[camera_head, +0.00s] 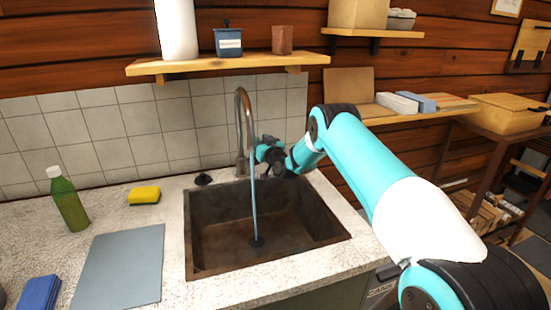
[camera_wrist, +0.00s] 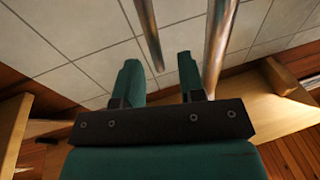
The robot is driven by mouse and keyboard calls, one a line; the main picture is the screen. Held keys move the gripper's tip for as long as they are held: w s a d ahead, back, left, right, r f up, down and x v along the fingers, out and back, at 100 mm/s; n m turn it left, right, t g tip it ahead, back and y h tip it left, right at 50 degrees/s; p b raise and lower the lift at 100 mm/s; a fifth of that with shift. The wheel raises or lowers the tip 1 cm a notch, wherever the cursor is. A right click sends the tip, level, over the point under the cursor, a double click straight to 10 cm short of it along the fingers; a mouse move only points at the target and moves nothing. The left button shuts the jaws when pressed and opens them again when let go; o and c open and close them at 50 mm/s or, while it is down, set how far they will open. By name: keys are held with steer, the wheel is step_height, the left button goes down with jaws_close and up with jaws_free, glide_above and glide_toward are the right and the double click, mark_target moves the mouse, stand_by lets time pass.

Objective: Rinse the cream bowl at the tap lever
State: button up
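A metal tap (camera_head: 241,115) with a curved spout stands behind a brown sink (camera_head: 205,235). A blue water stream (camera_head: 254,205) falls from the spout to the drain. My gripper (camera_head: 262,152) is beside the tap, above the sink's back edge. The tap's pipe (camera_wrist: 218,40) passes just beyond and to the right of the fingers. I cannot make out the tap lever, which may be hidden by my gripper. No cream bowl is recognisable in either view.
A black stopper (camera_head: 203,179) is near the tap. A wooden shelf (camera_head: 225,66) hangs above.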

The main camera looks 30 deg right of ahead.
steer(key=s+a+f+b, duration=0.1)
steer(key=s+f+b, duration=0.1)
steer(key=s+b, duration=0.7)
steer(key=s, duration=0.6)
steer(key=shift+s+b, duration=0.2)
steer(key=shift+b, duration=0.1)
